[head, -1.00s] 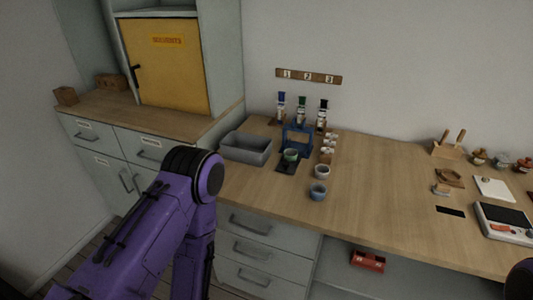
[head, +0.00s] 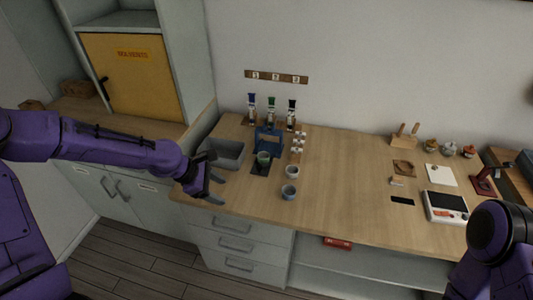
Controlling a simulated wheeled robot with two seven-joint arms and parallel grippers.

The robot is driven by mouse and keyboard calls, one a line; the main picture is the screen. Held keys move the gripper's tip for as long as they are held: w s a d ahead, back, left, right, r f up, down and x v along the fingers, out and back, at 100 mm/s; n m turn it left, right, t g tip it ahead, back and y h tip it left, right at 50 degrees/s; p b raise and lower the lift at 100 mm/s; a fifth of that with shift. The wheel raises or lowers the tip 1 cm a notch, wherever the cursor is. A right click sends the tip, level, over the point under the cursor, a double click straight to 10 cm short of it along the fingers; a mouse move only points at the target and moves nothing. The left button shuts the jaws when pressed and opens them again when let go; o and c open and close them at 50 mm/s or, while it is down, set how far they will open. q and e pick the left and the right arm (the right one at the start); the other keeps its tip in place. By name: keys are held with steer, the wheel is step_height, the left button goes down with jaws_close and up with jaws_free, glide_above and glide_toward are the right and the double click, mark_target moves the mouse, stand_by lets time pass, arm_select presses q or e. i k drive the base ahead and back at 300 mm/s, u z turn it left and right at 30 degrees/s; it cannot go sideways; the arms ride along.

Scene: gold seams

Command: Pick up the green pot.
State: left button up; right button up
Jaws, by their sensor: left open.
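The green pot (head: 263,159) is a small cup-shaped vessel. It stands upright on a dark pad under the blue stand (head: 268,140) on the wooden counter. My left gripper (head: 213,189) is open and empty near the counter's front left edge. It is left of the green pot and nearer to me, apart from it. My right arm shows at the lower right, but its gripper is out of the picture.
A grey bin (head: 232,154) stands left of the pot, behind my left gripper. Three coloured dispensers (head: 271,106) stand at the back. The counter's middle (head: 345,185) is clear.

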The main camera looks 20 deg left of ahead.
mark_target(263, 157)
steer(key=i, duration=0.9)
